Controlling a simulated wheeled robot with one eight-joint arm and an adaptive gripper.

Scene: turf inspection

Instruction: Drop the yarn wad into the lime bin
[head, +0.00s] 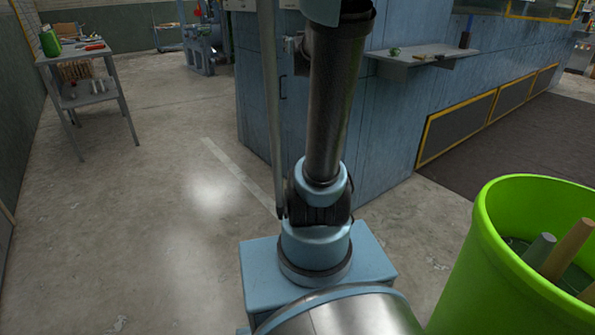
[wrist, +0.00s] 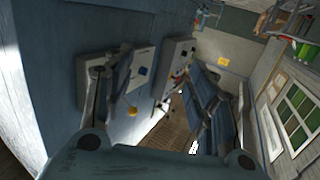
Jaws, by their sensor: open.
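The lime bin (head: 480,270) stands open at the lower right of the head view, with several rod-like pieces inside. A small green tangle (head: 394,51), which looks like the yarn wad, lies on a grey wall shelf (head: 425,57) at the upper right; it is too small to be certain. My gripper (wrist: 165,95) shows in the wrist view with its two fingers spread wide and nothing between them. It is out of the head view, beyond the top edge. I cannot make out the yarn wad in the wrist view.
A blue cabin wall (head: 395,130) bears the shelf. A dark bottle-like thing (head: 464,41) stands at the shelf's right. A grey rack (head: 78,52) with a green container (head: 48,42) and tools stands at the left. The concrete floor between is clear.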

